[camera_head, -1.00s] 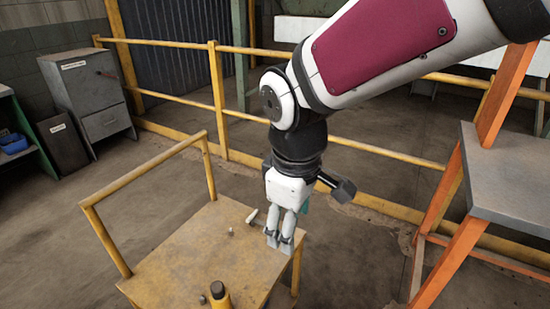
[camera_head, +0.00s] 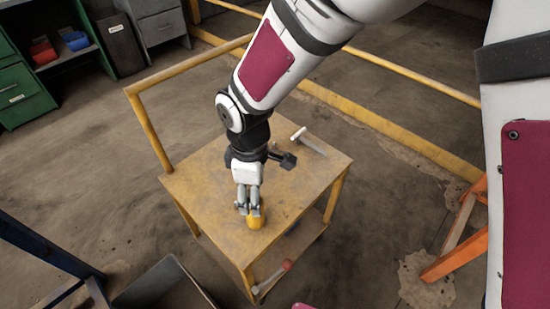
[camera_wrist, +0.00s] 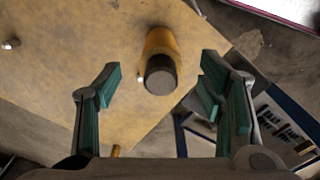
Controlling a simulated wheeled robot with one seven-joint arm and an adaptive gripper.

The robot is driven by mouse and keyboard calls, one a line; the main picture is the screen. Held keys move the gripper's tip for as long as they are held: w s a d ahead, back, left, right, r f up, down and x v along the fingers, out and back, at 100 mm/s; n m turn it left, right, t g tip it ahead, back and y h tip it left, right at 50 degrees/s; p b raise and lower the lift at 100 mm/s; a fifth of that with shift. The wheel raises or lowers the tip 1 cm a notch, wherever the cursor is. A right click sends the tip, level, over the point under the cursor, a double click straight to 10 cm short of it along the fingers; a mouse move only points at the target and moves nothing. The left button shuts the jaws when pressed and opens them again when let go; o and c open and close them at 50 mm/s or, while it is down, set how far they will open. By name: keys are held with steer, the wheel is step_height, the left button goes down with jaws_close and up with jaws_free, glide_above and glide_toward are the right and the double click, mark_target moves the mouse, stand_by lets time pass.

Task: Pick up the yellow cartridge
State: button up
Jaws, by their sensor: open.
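The yellow cartridge (camera_head: 256,222) stands on the worn yellow cart top (camera_head: 210,190), near its front edge. In the wrist view the cartridge (camera_wrist: 162,42) shows its yellow body and its dark round cap, which faces the camera. My gripper (camera_head: 249,210) points down right above the cartridge and hides its upper part in the head view. In the wrist view the green-padded fingers are spread wide apart, one on each side of the cap in the picture. I see no contact, and nothing is held.
A white-headed tool (camera_head: 299,134) lies at the cart's back right. A small metal piece (camera_wrist: 11,44) lies on the cart top in the wrist view. The cart's yellow handle rail (camera_head: 145,120) rises at left. A dark bin (camera_head: 165,287) stands on the floor in front.

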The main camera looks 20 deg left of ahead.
mark_target(253, 223)
steer(key=shift+s+a+f+b, duration=0.15)
steer(key=shift+f+b, duration=0.2)
steer(key=shift+f, duration=1.2)
steer(key=shift+w+a+f+b, duration=0.1)
steer(key=shift+f+b, duration=0.2)
steer(key=shift+f, duration=1.25)
jaws_close()
steer(key=shift+r, duration=0.1)
